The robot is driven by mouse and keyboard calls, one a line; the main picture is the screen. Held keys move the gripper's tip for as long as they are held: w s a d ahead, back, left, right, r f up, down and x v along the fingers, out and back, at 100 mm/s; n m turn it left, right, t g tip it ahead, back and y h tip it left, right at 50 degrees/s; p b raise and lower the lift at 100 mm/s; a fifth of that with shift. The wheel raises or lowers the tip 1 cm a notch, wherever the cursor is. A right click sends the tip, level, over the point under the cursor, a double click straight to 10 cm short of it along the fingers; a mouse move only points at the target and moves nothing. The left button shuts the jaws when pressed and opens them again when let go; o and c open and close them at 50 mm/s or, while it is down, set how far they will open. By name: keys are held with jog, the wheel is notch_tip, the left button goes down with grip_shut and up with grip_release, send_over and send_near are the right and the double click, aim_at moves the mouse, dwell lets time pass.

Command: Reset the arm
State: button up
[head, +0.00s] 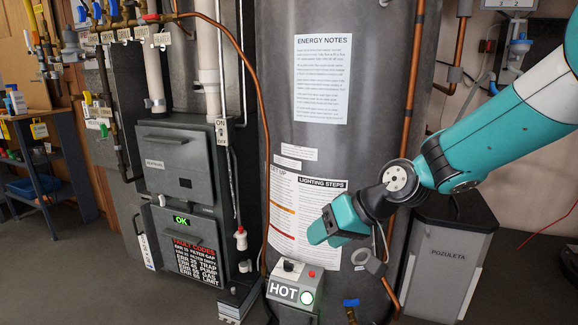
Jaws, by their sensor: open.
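My gripper (328,230) is teal and hangs at the end of my arm, which reaches in from the right. It is open, and nothing shows between its jaws. My gripper looks apart from the box. Its distance to the tank is hard to tell.
A dark furnace cabinet (178,165) with a green OK display stands left of the tank. Copper pipes (408,80) run beside the tank. A grey bin (445,255) marked POZULETA stands right. A blue shelf (45,165) is far left.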

jog(key=s+d+r+n+g+h, duration=0.1)
jog(key=s+d+r, duration=0.15)
jog(key=s, duration=0.65)
jog(key=s+d+r+n+g+h, duration=0.1)
jog(key=s+d, duration=0.2)
jog(key=s, duration=0.6)
jog(key=s+d+r+g+h, duration=0.1)
jog(key=s+d+r+h, duration=0.1)
jog(key=s, duration=0.7)
notch_tip(320, 180, up, 21)
jog(key=p, duration=2.1)
jog(key=shift+w, duration=0.15)
